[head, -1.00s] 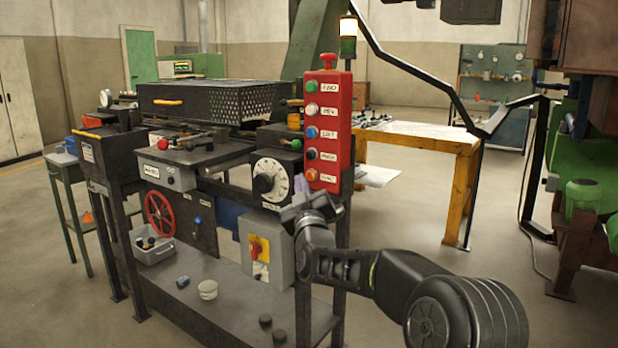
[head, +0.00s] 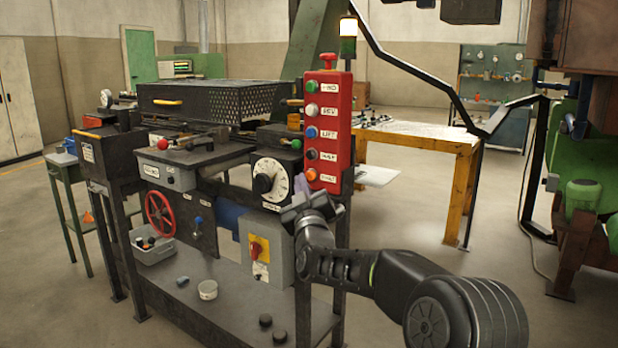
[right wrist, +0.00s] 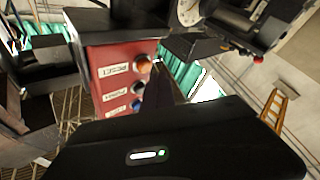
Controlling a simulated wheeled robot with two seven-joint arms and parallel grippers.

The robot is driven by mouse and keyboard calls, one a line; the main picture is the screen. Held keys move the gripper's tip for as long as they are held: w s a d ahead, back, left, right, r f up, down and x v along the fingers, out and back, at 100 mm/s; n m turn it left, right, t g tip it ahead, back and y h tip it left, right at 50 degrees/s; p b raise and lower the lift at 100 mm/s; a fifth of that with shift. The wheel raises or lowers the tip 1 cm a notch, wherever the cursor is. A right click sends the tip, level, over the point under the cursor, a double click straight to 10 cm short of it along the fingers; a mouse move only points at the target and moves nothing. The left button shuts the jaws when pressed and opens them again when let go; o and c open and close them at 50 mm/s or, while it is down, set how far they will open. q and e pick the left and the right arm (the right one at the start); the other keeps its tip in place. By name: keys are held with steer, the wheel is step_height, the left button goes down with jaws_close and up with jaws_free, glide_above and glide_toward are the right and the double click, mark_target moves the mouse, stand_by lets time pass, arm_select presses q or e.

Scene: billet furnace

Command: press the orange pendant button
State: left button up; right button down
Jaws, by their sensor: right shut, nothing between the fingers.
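The orange pendant button (head: 311,174) is the lowest in the column on the red pendant box (head: 344,130). Green, white, blue and dark buttons sit above it, each with a label. My right gripper (head: 312,196) is shut and empty, just below the orange button in the head view. In the right wrist view the orange button (right wrist: 144,64) sits on the red box (right wrist: 112,58), beside the tips of the dark shut fingers (right wrist: 163,72). I cannot tell whether the tips touch it. My left gripper is not in view.
A black machine bench with a white dial (head: 270,180) and a grey switch box (head: 266,245) stands left of the pendant. A yellow-framed table (head: 466,185) is behind on the right. Open floor lies between that table and the green machine (head: 583,195).

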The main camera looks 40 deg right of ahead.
steer(key=shift+d, duration=0.15)
steer(key=shift+w+d, duration=0.15)
steer(key=shift+d, duration=0.1)
steer(key=shift+w+d+b, duration=0.15)
steer(key=shift+d+b, duration=0.3)
steer(key=shift+d, duration=0.05)
stand_by(0.8)
steer(key=shift+a, duration=0.1)
steer(key=shift+s+a, duration=0.3)
steer(key=shift+a, duration=0.45)
steer(key=shift+a+b, duration=0.1)
steer(key=shift+b, duration=0.2)
steer(key=shift+s+a, duration=0.25)
steer(key=shift+a, duration=0.55)
steer(key=shift+s+a, duration=0.2)
steer(key=shift+a, duration=0.55)
steer(key=shift+s+a, duration=0.25)
steer(key=shift+a, duration=0.55)
